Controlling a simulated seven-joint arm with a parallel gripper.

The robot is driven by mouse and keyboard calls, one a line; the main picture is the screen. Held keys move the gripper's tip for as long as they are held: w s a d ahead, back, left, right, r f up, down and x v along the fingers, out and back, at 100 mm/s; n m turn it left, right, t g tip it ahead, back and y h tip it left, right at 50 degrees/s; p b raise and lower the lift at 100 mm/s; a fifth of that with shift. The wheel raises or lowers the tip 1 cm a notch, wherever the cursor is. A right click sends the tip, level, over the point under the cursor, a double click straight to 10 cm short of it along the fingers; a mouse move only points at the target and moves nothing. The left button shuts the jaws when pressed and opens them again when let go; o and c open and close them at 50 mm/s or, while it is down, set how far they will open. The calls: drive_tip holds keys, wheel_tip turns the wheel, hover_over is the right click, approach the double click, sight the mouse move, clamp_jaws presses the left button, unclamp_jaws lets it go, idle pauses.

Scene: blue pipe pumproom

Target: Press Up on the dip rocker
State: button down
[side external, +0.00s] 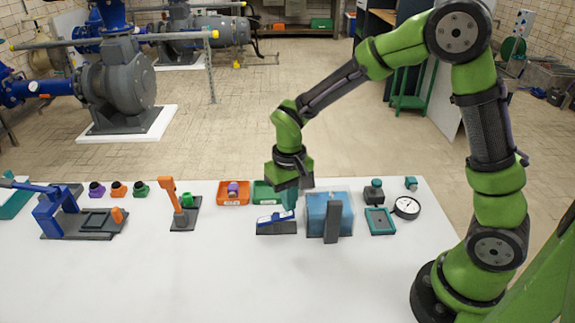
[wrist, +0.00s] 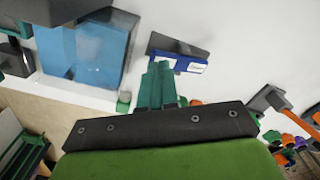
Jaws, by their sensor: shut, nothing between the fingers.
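The dip rocker (side external: 276,218) is a blue rocker with a white label on a dark base, standing on the white table near the middle in the side view. It also shows in the wrist view (wrist: 190,64), just beyond my fingertips and partly hidden by them. My gripper (side external: 291,203) points down over the right end of the rocker. Its teal fingers (wrist: 158,68) are shut together and hold nothing. I cannot tell whether the fingertips touch the rocker or which way it is tipped. Any Up marking is too small to read.
A translucent blue box (side external: 317,213) with a dark upright plate stands close to the rocker's right. A green bin (side external: 262,189) and an orange bin (side external: 234,199) stand behind. An orange lever (side external: 169,192) is at left, a round gauge (side external: 407,207) at right. The front table is clear.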

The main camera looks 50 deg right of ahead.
drive_tip(key=shift+f, duration=1.6)
drive_tip(key=shift+r, duration=4.25)
